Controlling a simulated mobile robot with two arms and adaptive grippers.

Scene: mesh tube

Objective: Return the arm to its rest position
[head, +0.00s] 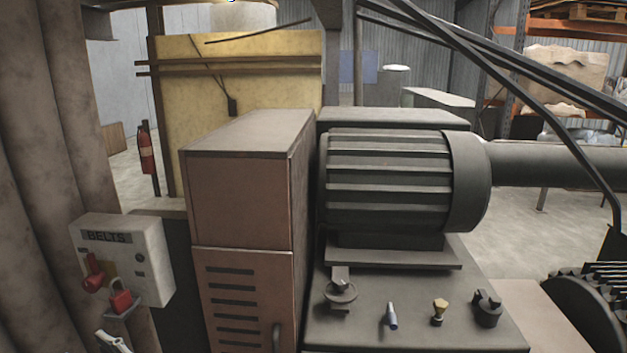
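Neither of my grippers can be made out in the head view, and no arm of mine is clearly visible. A small pale, greenish object (113,342) is cut off by the bottom edge at the lower left; I cannot tell what it is. Above it is a grey box marked BELTS (150,258), with a red switch handle (94,272) and a red padlock (121,300).
A brown cabinet (240,205) stands in the middle. Right of it, a ribbed motor (390,185) sits behind a surface with a small dark wheel (341,292), blue-tipped piece (391,316), brass piece (439,310) and dark knob (487,310).

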